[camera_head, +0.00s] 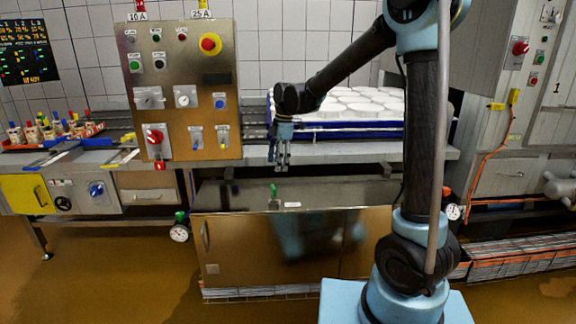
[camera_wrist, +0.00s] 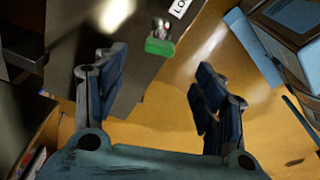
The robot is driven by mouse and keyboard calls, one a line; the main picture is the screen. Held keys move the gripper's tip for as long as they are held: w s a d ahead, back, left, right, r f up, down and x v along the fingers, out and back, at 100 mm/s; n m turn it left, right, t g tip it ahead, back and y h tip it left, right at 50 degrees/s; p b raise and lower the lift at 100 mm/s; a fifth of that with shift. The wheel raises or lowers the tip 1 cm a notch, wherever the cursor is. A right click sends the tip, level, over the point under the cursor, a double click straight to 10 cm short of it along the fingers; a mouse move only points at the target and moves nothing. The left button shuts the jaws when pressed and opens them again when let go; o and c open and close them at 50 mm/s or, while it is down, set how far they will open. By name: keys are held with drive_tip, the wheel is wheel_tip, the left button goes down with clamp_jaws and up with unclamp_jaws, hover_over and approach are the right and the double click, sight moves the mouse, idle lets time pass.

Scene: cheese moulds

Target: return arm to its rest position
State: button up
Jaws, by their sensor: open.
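My gripper (camera_head: 279,158) hangs fingers-down in front of the blue tray, above the dark counter top of the low steel cabinet. In the wrist view its two fingers (camera_wrist: 158,88) stand wide apart with nothing between them.
A blue tray (camera_head: 335,135) of white round moulds (camera_head: 362,103) sits on the back bench. A control panel (camera_head: 182,90) with knobs stands left of the gripper. A steel cabinet (camera_head: 370,240) stands below. Coloured small items (camera_head: 55,128) fill a tray at far left. Open floor (camera_head: 120,270) lies left.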

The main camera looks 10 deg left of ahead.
drive_tip(key=s+d+r+m+t, duration=0.1)
drive_tip(key=s+d+m, duration=0.25)
drive_tip(key=d, duration=0.45)
drive_tip(key=s+d+r+m, duration=0.15)
drive_tip(key=d+m, duration=0.25)
drive_tip(key=d, duration=0.4)
drive_tip(key=s+d+r+m+t, duration=0.1)
drive_tip(key=s+d+m, duration=0.3)
drive_tip(key=d, duration=0.4)
drive_tip(key=s+d+f+m, duration=0.5)
drive_tip(key=s+d+m, duration=0.1)
drive_tip(key=s+d, duration=0.1)
drive_tip(key=s+d+f+m+t+h, duration=0.1)
drive_tip(key=s+d+f+m, duration=0.4)
drive_tip(key=s+d, duration=0.3)
drive_tip(key=shift+s+f+m+h, duration=0.15)
drive_tip(key=shift+m+h, duration=0.15)
drive_tip(key=shift+m, duration=0.35)
